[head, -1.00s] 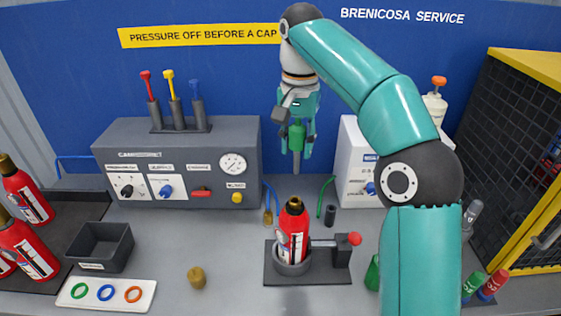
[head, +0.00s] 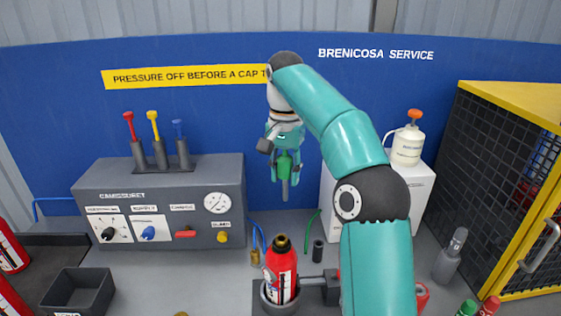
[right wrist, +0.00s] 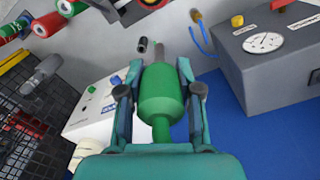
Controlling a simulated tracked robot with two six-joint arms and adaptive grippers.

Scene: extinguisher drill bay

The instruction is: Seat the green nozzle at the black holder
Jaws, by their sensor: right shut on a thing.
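The green nozzle (head: 284,166) has a grey tip that points down. My right gripper (head: 285,172) is shut on it and holds it in the air in front of the blue back wall. In the right wrist view the nozzle (right wrist: 161,92) sits between both fingers. The black holder (head: 318,250) is a small dark upright cylinder on the bench, beside the end of a green hose. It lies lower and to the right of the nozzle in the head view, clearly apart from it. The holder also shows beyond the nozzle tip in the right wrist view (right wrist: 143,45). My left gripper is not in view.
A red extinguisher (head: 281,267) stands in a clamp near the holder. A brass-ended blue hose (head: 256,240) hangs left of it. The grey control panel (head: 160,205) is at left, a white box (head: 420,190) at right, and a yellow-framed cage (head: 490,180) far right.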

